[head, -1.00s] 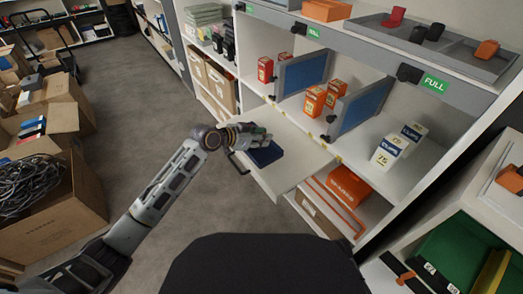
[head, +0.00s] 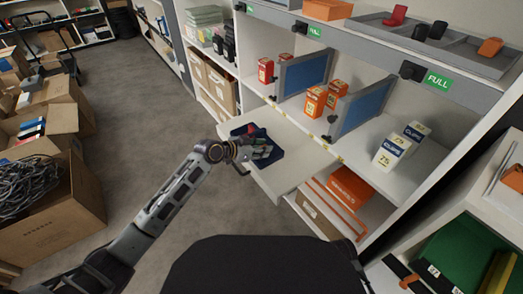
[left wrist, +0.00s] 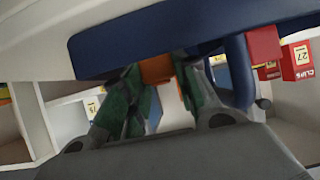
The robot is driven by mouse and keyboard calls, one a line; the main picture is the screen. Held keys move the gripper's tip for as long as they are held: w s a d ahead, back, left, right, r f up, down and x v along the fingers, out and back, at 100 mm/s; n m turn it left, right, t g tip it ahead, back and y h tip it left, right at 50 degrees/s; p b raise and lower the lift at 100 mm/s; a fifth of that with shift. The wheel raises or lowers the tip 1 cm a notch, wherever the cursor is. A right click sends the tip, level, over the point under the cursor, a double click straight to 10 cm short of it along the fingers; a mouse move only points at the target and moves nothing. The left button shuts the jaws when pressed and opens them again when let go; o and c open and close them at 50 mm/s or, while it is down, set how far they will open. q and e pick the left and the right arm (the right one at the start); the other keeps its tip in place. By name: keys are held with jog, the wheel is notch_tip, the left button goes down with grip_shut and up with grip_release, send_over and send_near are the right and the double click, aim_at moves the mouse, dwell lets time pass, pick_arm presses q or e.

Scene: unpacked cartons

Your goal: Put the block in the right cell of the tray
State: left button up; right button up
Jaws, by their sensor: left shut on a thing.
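A dark blue tray (head: 274,155) lies on the pull-out white shelf, partly hidden by my left gripper (head: 250,150). Its blue side also spans the top of the left wrist view (left wrist: 180,42). My left gripper (left wrist: 155,90) has green-lined fingers and is shut on an orange block (left wrist: 157,70) beside the tray's edge. The block's lower part is hidden by the fingers. A red piece (left wrist: 263,45) shows at the tray's right end in the left wrist view. I cannot tell the tray's cells apart. My right gripper is not in view.
The white pull-out shelf (head: 300,172) has free room right of the tray. Blue dividers (head: 362,106) and small cartons (head: 391,152) stand behind it. Open cardboard boxes (head: 50,215) stand at left.

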pick_arm(q)
jog(key=shift+f, duration=0.2)
jog(key=o, duration=0.8)
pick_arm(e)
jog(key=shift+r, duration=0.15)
pick_arm(q)
jog(key=shift+o, duration=0.2)
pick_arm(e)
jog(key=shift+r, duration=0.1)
pick_arm(q)
jog(key=shift+r, duration=0.1)
jog(key=p+v, duration=0.2)
jog(key=v, duration=1)
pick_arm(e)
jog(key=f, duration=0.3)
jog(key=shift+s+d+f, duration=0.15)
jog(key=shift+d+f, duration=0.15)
